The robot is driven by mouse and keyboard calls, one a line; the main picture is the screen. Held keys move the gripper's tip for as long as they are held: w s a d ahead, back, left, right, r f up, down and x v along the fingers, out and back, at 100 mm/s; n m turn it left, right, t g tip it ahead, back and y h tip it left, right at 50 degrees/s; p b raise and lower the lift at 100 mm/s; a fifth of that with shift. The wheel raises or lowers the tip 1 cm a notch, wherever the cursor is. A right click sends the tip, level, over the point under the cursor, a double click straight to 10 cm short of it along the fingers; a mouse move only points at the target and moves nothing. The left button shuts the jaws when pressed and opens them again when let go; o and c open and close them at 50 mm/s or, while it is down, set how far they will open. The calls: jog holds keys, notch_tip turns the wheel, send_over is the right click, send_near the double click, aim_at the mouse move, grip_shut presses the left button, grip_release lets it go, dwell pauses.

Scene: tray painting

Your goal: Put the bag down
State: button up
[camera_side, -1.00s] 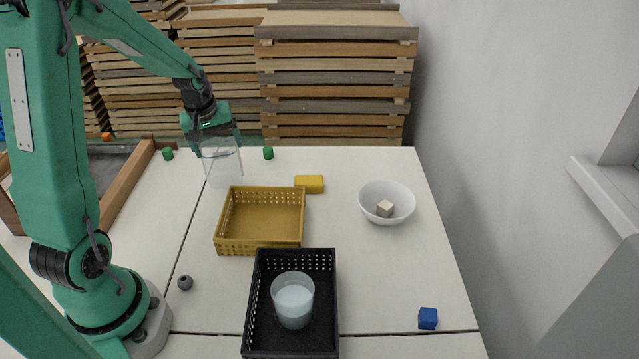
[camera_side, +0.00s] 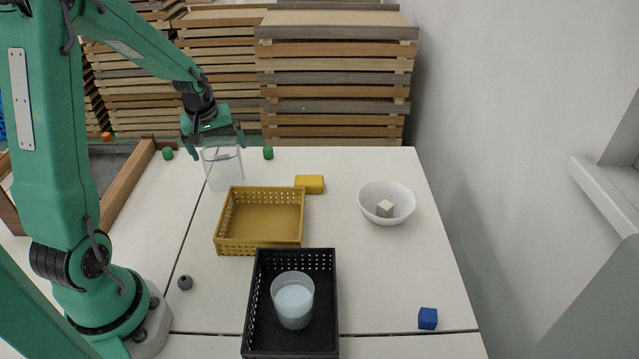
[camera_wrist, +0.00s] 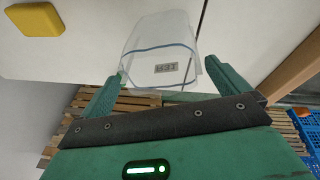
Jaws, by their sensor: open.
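The bag (camera_side: 222,172) is clear plastic and stands upright at the far left of the white table, behind the yellow basket. In the wrist view the bag (camera_wrist: 163,50) shows a blue line near its mouth and a small dark printed label. My gripper (camera_side: 213,145) is just above the bag's top edge. In the wrist view my gripper (camera_wrist: 168,80) has its green fingers spread wide, one on each side of the bag's mouth. I cannot tell whether a finger still touches the plastic.
A yellow basket (camera_side: 232,248) stands close in front of the bag, with a yellow block (camera_side: 309,184) beside it. A black basket (camera_side: 326,342) holds a cup (camera_side: 293,300). A white bowl (camera_side: 372,199) holds a pale cube. Green pieces (camera_side: 268,153) lie along the back edge.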

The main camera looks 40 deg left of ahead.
jog(key=v, duration=1.2)
jog(key=shift+d, duration=0.2)
dwell(0.4)
jog(key=s+d+r+m+t, duration=0.1)
jog(key=s+d+m, duration=0.5)
jog(key=d, duration=0.4)
jog(key=s+d+r+m+t+h, duration=0.1)
jog(key=s+d+r+m+t, duration=0.1)
jog(key=s+d+m, duration=0.4)
jog(key=shift+d+r, duration=0.35)
jog(key=shift+d, duration=1.7)
